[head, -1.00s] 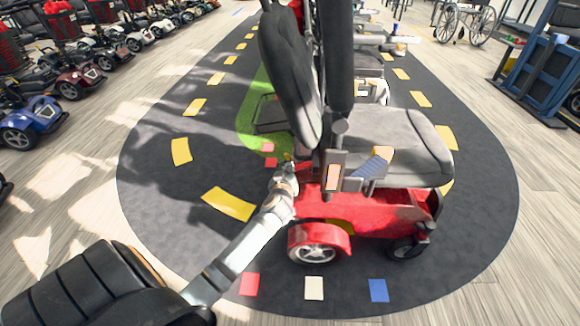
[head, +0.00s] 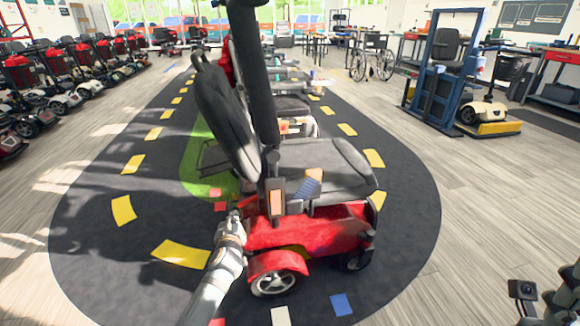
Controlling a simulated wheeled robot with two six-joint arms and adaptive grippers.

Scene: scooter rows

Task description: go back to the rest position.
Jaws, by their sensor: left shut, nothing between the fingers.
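My left gripper (head: 235,213) is at the end of the pale arm that rises from the bottom of the head view. It is shut, with nothing seen between its fingers. It is close to the left end of the red scooter (head: 305,236), by its rear wheel; I cannot tell whether it touches. The scooter has a grey seat, a dark upright backrest and a thick dark post. It stands on the dark mat (head: 410,225).
A row of parked scooters (head: 60,90) lines the left side. A blue frame stand (head: 445,75) with a seat is at the upper right, near a wheelchair (head: 372,60). Yellow dashes and coloured squares mark the mat. The wooden floor at right is mostly clear.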

